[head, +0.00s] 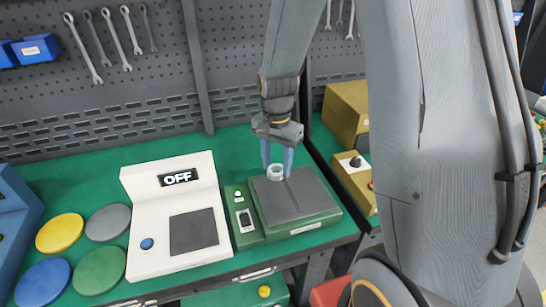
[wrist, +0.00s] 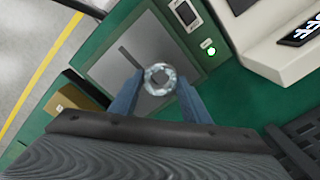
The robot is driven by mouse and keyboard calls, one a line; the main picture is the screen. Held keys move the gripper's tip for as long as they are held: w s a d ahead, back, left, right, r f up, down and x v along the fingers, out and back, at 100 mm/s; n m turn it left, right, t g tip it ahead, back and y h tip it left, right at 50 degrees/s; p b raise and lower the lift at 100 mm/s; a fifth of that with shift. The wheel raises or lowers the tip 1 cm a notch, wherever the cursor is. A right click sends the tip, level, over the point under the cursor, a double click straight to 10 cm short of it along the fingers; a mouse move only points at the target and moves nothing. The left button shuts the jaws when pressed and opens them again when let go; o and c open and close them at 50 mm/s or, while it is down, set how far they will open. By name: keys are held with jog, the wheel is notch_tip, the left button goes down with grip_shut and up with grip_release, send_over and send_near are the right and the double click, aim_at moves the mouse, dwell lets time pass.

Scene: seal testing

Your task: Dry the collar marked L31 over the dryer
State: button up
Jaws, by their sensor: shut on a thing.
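My gripper (head: 277,158) is shut on a small pale ring-shaped collar (head: 275,172). In the wrist view the collar (wrist: 160,79) sits between the two blue fingertips, its hole facing the camera. No marking on it can be read. The collar is over a green box with a dark grey slotted top (head: 297,201), which appears to be the dryer. In the wrist view the slot (wrist: 131,61) lies just left of the collar. I cannot tell whether the collar touches the top. A control panel (head: 245,216) with a lit green light is on the box's left.
A white device (head: 150,255) with an OFF display stands to the left. Yellow (head: 60,232), grey, blue and green discs lie farther left on the green bench. A yellow box with a black knob (head: 354,172) stands to the right. Wrenches hang on the back panel.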

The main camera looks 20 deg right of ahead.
jog(key=shift+f+b, duration=3.1)
jog(key=shift+f, duration=0.8)
jog(key=shift+s+r+p, duration=0.1)
jog(key=shift+p, duration=0.2)
jog(key=shift+d+p, duration=0.7)
jog(key=shift+d, duration=4.2)
notch_tip(320, 180, up, 9)
jog(key=p, duration=0.6)
jog(key=shift+p, duration=0.35)
